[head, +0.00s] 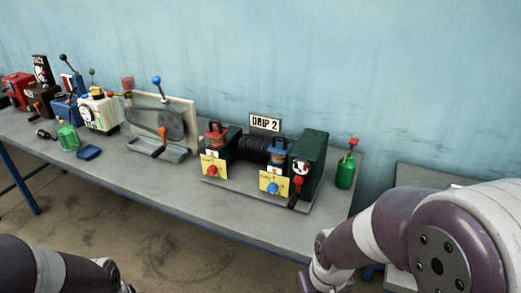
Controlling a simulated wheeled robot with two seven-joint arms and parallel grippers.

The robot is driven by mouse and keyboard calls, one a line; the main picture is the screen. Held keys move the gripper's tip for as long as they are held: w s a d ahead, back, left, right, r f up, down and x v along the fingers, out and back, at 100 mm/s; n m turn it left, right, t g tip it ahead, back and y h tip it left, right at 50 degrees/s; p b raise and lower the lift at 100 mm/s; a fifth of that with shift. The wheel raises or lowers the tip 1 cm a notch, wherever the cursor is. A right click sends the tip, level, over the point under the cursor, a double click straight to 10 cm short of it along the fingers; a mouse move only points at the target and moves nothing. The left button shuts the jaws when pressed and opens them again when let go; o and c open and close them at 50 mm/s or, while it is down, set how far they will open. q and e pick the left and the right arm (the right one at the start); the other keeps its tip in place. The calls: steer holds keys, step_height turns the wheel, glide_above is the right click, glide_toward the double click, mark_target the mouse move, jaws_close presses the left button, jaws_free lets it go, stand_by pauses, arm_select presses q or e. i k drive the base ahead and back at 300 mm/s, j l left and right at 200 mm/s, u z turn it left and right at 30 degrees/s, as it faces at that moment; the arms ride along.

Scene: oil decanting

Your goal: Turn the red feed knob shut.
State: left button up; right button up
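A red knob (211,170) sits on a yellow plate (218,162) on the front left of the machine marked "DRIP 2" (265,123). Its exact turn angle is too small to read. A blue knob (271,188) sits on a second yellow plate (264,178) to its right. Above the plates are a red-topped oiler (215,136) at left and a blue one (277,152) at right. My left arm shows at the bottom left and my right arm at the lower right, both apart from the machine. Neither gripper's fingers show.
A green bottle with a red top (345,168) stands right of the machine. A crank board (175,110) with a blue-ball lever stands to the left, then several small machines. A green cup (68,137) and blue block (88,152) lie on the bench (130,172). The bench front is clear.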

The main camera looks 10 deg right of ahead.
mark_target(213, 170)
steer(key=i+l+u, duration=0.15)
steer(key=l, duration=0.2)
steer(key=i+l+u, duration=0.2)
steer(key=l, duration=0.2)
steer(key=i+l+u, duration=0.15)
steer(key=l, duration=0.25)
steer(key=l+u, duration=0.15)
steer(key=l, duration=0.25)
steer(key=i, duration=0.05)
